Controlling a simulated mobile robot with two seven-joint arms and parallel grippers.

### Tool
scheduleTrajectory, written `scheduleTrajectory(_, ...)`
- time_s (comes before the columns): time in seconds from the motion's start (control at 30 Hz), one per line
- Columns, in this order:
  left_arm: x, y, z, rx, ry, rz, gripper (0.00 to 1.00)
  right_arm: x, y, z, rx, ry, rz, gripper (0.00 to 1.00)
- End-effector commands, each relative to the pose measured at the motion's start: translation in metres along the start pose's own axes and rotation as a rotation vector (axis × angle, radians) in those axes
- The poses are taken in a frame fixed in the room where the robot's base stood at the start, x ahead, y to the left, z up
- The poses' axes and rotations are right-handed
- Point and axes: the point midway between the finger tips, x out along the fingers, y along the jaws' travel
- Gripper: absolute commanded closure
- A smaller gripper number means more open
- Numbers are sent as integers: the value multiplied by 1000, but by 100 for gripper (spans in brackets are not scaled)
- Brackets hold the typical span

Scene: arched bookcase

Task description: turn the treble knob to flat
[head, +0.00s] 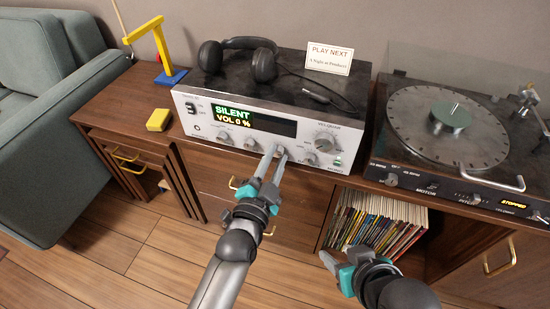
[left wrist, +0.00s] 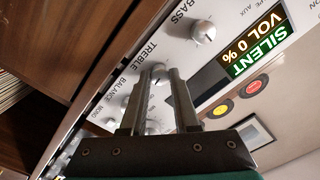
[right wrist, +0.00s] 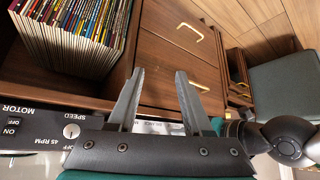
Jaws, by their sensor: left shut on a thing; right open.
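The silver amplifier (head: 290,127) stands on the wooden cabinet, its display reading SILENT, VOL 0 %. My left gripper (head: 274,153) is at the lower row of knobs on its front. In the left wrist view, its fingers (left wrist: 163,72) are shut on the treble knob (left wrist: 157,71), under the TREBLE label. The knob is mostly hidden between the fingers, so its pointer cannot be read. The bass knob (left wrist: 203,31) is beside it, free. My right gripper (head: 335,263) is open and empty, in front of the record shelf; its fingers also show in the right wrist view (right wrist: 158,85).
The balance knob (head: 310,158) and large volume knob (head: 325,141) are close right of my left gripper. Headphones (head: 240,58) and a card (head: 329,58) are on the amplifier. The turntable (head: 447,127) stands to the right, records (head: 375,222) below. A yellow block (head: 158,120) lies left.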

Motion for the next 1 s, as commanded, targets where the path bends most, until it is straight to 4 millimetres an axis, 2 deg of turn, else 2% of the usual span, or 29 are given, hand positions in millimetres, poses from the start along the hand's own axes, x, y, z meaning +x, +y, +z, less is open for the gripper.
scheduleTrajectory(0.17, 0, -1, -1, -45, 1, 0, 100, -11, 12, 4, 5, -77, 30, 50)
scheduleTrajectory(0.4, 0, -2, -2, -162, 2, 1, 100, -32, 26, 22, 22, -250, 73, 50)
scheduleTrajectory(0.67, 0, -2, -2, -337, 1, 1, 100, -3, 26, 41, 21, -294, 66, 50)
scheduleTrajectory(1.0, 1, -2, -2, -659, 3, 0, 100, 27, 26, 72, 21, -355, 60, 50)
